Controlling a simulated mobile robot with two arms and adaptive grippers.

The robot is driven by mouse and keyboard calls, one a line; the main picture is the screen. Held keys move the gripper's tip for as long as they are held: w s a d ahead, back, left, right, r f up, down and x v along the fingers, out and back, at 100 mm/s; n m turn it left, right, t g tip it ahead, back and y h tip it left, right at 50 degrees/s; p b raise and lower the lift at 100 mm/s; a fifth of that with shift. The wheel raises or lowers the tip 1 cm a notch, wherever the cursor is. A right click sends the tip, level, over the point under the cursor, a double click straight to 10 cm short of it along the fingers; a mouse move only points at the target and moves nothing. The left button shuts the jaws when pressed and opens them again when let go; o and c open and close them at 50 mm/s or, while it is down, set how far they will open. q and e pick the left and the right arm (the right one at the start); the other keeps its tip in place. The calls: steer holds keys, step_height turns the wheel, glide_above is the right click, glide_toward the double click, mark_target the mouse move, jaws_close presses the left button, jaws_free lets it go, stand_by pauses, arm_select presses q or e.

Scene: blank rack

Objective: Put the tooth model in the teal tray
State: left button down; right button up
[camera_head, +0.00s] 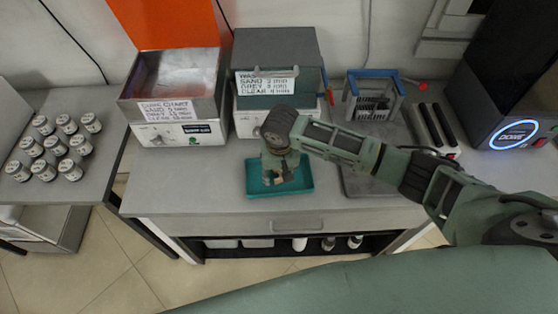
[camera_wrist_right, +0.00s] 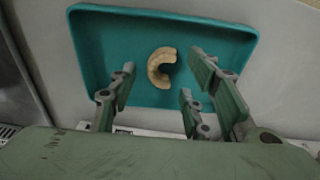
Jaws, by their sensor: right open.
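The teal tray (camera_head: 307,184) lies on the grey worktop near its front edge, and it fills the upper part of the right wrist view (camera_wrist_right: 100,47). The tooth model (camera_wrist_right: 161,66), a beige horseshoe-shaped arch, lies inside the tray near its middle. In the head view my right gripper hides most of that spot. My right gripper (camera_head: 284,176) points down over the tray. In the right wrist view its fingers (camera_wrist_right: 160,85) are spread apart, with nothing between them. The model shows beyond the fingertips, apart from them. My left gripper is not in view.
Behind the tray stand an open metal box (camera_head: 178,82) with an orange lid and a grey machine (camera_head: 275,60). A blue-handled rack (camera_head: 375,95) stands right of them. Several small jars (camera_head: 55,145) sit on the left table. The worktop left of the tray (camera_head: 185,185) is clear.

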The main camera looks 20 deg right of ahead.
mark_target(279, 179)
step_height(279, 179, up, 11)
steer(key=s, duration=0.1)
steer(key=shift+s+a, duration=0.15)
steer(key=shift+s, duration=0.2)
stand_by(1.1)
